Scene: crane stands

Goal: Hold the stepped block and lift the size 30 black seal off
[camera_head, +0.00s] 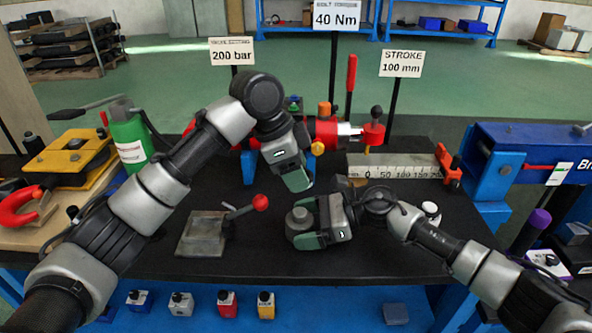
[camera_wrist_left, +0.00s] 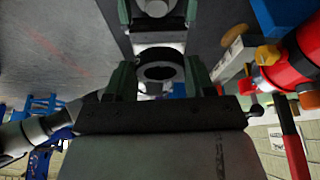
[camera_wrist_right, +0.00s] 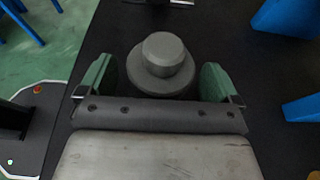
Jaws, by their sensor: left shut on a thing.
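The grey stepped block (camera_head: 299,217) stands upright on the dark table in the head view. In the right wrist view the block (camera_wrist_right: 162,62) shows a wide round base and a narrower round top, with no seal on it. My right gripper (camera_wrist_right: 158,80) has its green fingers either side of the block, with a narrow gap on each side; it also shows in the head view (camera_head: 306,240). My left gripper (camera_head: 299,184) is above and behind the block. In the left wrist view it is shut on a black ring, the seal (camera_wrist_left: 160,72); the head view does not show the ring.
A grey plate with a red-knobbed lever (camera_head: 203,233) lies left of the block. A red cylinder assembly (camera_head: 325,132) and a stroke scale (camera_head: 400,172) stand behind. A blue vise-like frame (camera_head: 497,174) is at right.

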